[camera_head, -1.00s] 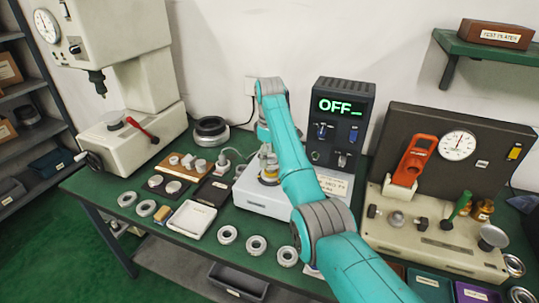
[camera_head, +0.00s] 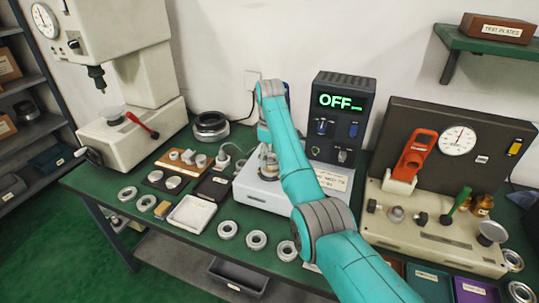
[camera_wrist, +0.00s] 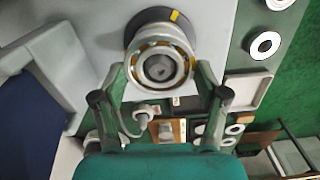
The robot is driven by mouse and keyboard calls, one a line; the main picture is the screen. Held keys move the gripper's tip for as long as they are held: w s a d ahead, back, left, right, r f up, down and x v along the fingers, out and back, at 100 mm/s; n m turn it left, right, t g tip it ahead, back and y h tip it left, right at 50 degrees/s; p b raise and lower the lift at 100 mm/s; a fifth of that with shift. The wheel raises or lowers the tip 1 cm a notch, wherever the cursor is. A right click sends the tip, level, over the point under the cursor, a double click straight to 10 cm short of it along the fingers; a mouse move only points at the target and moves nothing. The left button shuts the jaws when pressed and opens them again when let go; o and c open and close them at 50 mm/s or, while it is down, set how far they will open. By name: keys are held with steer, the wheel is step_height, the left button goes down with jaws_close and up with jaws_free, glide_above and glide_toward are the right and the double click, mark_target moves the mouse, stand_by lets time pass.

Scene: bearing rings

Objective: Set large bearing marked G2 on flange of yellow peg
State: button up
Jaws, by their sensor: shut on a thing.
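A large bearing (camera_wrist: 161,48) with a silver ring and brass-coloured parts is held between the fingers of my gripper (camera_wrist: 160,72) in the wrist view. My gripper is shut on its rim from both sides. A grey peg end shows inside the ring's bore. A dark round flange with a yellow mark (camera_wrist: 175,16) shows just behind the bearing. I cannot tell whether the bearing touches the flange, and no G2 mark is readable. In the head view the bearing (camera_head: 268,166) is partly hidden by my arm, above the white base unit (camera_head: 258,193).
Several loose rings, one of them here (camera_head: 228,229), lie along the bench's front. A white tray (camera_head: 190,214) lies to the left. The dark control box (camera_head: 340,120) reading OFF stands close behind my arm. A gauge panel (camera_head: 440,215) stands at the right.

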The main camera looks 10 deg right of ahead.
steer(key=shift+f, duration=0.35)
steer(key=o, duration=1.5)
